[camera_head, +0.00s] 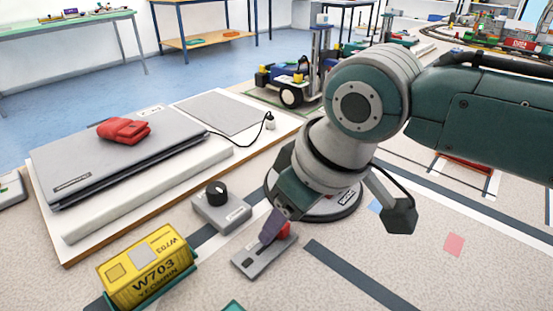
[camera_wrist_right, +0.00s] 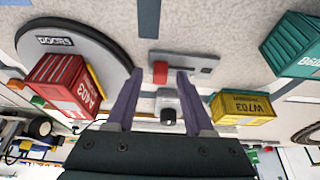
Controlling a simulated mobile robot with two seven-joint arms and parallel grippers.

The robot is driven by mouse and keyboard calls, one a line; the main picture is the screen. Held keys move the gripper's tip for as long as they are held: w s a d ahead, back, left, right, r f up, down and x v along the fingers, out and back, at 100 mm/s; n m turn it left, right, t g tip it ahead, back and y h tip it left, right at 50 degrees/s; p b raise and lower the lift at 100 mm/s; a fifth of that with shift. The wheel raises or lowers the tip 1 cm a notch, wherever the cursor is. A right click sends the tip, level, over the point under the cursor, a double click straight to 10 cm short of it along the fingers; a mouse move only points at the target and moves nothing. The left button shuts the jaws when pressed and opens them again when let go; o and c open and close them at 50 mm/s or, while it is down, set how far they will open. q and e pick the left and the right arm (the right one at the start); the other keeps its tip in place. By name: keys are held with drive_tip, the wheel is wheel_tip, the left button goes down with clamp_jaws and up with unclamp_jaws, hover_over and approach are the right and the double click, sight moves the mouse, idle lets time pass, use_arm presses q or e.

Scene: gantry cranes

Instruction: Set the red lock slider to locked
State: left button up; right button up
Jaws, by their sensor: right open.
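The red lock slider (camera_head: 284,231) sits at the far right end of the slot in a small grey plate (camera_head: 252,262) on the mat. In the right wrist view the red slider (camera_wrist_right: 160,72) is at the left end of the grey plate (camera_wrist_right: 200,68). My right gripper (camera_head: 272,228) points down over the plate. Its purple finger partly covers the slider in the head view. In the right wrist view the open fingertips (camera_wrist_right: 159,76) frame the slider, one on each side. I cannot tell whether they touch it. My left gripper is not in view.
A grey box with a black knob (camera_head: 217,195) stands just left of the plate. A yellow W703 container (camera_head: 148,268) stands further left. A round dark base (camera_head: 345,205) lies close behind my right gripper. A red container (camera_wrist_right: 62,82) shows in the wrist view.

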clamp_jaws()
idle(0.3)
idle(1.1)
